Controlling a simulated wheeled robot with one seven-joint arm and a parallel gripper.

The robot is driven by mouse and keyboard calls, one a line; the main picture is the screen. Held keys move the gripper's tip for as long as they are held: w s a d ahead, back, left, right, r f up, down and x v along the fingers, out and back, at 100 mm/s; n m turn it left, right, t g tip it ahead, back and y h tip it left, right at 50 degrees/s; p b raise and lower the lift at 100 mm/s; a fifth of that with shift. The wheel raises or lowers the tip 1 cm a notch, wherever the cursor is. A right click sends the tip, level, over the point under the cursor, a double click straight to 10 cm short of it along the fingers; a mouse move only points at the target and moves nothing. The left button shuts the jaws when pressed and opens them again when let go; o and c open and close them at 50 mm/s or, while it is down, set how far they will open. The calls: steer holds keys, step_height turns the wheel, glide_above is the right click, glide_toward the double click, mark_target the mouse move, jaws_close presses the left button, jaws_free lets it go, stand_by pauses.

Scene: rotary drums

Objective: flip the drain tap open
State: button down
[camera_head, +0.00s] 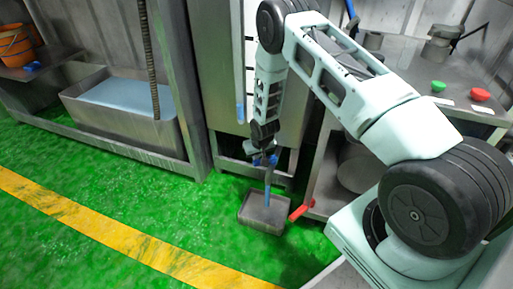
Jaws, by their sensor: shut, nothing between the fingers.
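My gripper (264,155) is low in front of the tall steel cabinet (275,85). It is shut, and its fingertips are small and hard to make out. Small blue parts around it may belong to the drain tap, but the wrist covers much of that spot, so I cannot tell the tap's handle position. A narrow blue vertical strip (268,187) runs from just below the gripper down to a grey open box (263,213) on the floor. It looks like liquid, but I cannot be sure.
A red handle-like bar (302,208) is right of the box. A steel basin with pale blue contents (125,95) and an orange bucket (16,45) are at left. The right table holds green (438,86) and red (480,95) pieces.

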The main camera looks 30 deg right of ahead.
steer(key=s+n+p, duration=0.1)
steer(key=n+y+p, duration=0.1)
steer(key=shift+s+a+r+n, duration=0.15)
steer(key=shift+s+a+n, duration=0.05)
steer(key=shift+s+n, duration=0.2)
steer(key=s+n+p, duration=0.1)
steer(key=n, duration=0.1)
steer(key=s+n+y+p, duration=0.1)
steer(key=s+n+p, duration=0.1)
steer(key=n, duration=0.1)
steer(key=shift+s+d+n+g+y, duration=0.15)
steer(key=shift+s+n+g+y, duration=0.15)
steer(key=shift+s+y, duration=0.1)
steer(key=shift+s+d+f, duration=0.15)
steer(key=shift+s+f, duration=0.05)
